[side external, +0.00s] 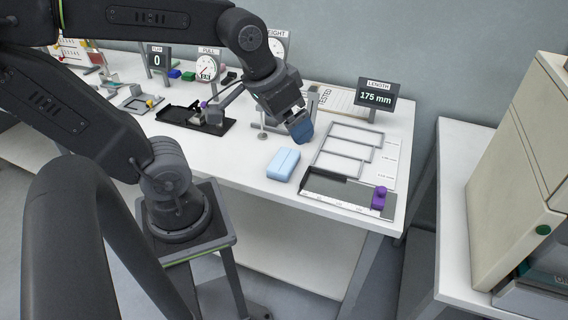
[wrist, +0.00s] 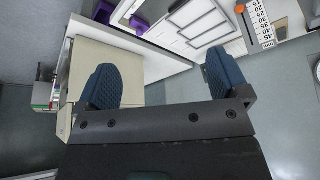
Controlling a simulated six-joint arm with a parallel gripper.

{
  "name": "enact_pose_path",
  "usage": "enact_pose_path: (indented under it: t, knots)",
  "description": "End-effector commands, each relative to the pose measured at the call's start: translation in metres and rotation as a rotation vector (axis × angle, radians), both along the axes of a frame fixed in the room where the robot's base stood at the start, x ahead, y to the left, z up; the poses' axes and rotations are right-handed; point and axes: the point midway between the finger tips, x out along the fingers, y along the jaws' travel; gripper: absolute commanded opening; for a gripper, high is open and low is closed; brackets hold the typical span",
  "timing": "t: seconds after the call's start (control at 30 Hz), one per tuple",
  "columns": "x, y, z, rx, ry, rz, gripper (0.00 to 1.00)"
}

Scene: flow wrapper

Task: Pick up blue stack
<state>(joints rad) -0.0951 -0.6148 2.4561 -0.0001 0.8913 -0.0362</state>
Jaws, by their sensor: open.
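A light blue stack (side external: 283,164) lies on the white table in the side external view, near the front edge and left of the grey sorting frame. I do not see it in the wrist view. My gripper (side external: 303,133) is above the table, up and to the right of the stack in the picture, and apart from it. In the wrist view my gripper (wrist: 162,85) shows its two blue textured fingers wide apart with nothing between them.
The grey frame (side external: 318,158) and a measuring tray with a purple block (side external: 379,198) are right of the stack. A length display (side external: 376,97) stands behind. A black tray (side external: 190,117) lies left. Bare table (side external: 240,148) lies left of the stack.

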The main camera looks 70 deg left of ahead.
Motion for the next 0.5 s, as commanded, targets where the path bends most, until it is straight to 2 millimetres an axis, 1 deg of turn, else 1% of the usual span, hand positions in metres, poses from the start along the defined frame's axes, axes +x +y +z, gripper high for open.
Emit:
enact_pose_path:
  t: [0.03,0.1,0.17,0.2,0.3,0.4,0.5]
  knots:
    - [0.011,0.014,-0.009,-0.012,0.049,0.07,0.94]
    - [0.026,0.034,-0.021,-0.033,0.109,0.169,0.94]
    - [0.036,0.054,-0.033,-0.052,0.159,0.254,0.94]
    - [0.042,0.067,-0.042,-0.067,0.192,0.309,0.94]
    - [0.052,0.098,-0.064,-0.102,0.265,0.436,0.94]
    - [0.056,0.123,-0.084,-0.134,0.321,0.536,0.94]
    - [0.057,0.14,-0.098,-0.156,0.358,0.604,0.94]
